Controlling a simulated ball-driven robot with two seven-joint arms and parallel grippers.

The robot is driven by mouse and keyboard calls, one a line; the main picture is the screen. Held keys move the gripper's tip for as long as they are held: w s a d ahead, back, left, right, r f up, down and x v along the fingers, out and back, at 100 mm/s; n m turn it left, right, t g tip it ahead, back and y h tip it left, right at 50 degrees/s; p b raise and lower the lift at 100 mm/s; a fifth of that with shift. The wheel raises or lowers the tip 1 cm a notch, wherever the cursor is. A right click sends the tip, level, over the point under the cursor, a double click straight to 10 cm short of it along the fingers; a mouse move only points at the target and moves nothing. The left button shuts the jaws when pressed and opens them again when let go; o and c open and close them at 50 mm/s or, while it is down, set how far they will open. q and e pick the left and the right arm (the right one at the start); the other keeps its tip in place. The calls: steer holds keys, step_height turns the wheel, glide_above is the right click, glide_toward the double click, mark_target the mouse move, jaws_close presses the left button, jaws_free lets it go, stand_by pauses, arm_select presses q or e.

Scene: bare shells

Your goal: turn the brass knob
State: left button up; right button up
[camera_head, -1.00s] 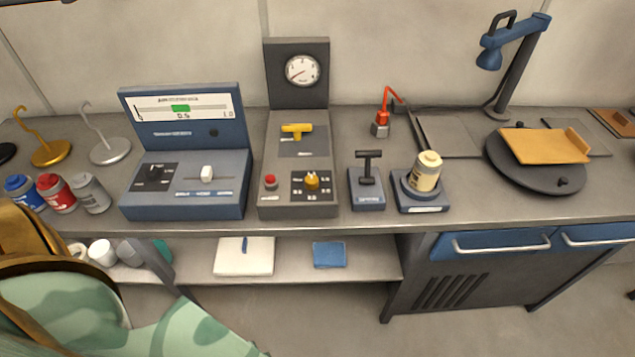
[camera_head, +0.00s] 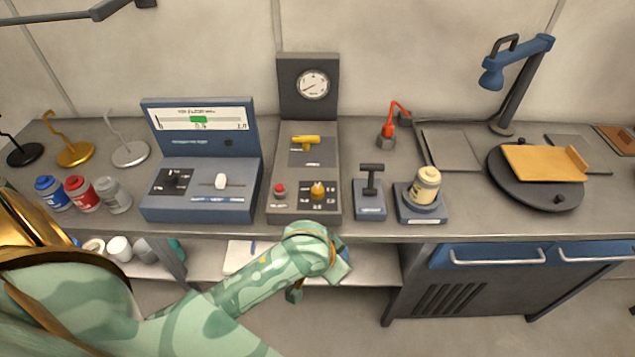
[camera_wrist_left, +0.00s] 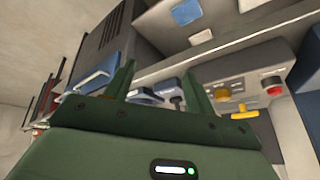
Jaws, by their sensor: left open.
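The brass knob (camera_head: 318,190) sits on a dark dial plate at the front of the grey console (camera_head: 306,213), right of a red button (camera_head: 280,188). It also shows in the left wrist view (camera_wrist_left: 222,93), right of the fingers. My left arm reaches in from the left, its wrist below and in front of the console. In the head view my left gripper is mostly hidden by the wrist. In the left wrist view its two green fingers (camera_wrist_left: 156,68) are apart, empty and clear of the knob. My right gripper is not in view.
A yellow T-handle (camera_head: 306,142) stands behind the knob. The blue meter box (camera_head: 200,206) is left of the console. A shelf (camera_head: 372,264) lies below the bench.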

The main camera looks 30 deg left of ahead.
arm_select(q)
steer(key=w+d+n+g, duration=0.1)
steer(key=w+d+n, duration=0.1)
steer(key=w, duration=0.2)
step_height(320, 180, up, 14)
steer(key=n+g, duration=0.5)
steer(key=n, duration=1.2)
glide_above(318, 189)
step_height(318, 189, down, 16)
steer(key=b, duration=0.7)
steer(key=shift+f, duration=0.15)
steer(key=shift+c, duration=0.3)
steer(key=c, duration=0.9)
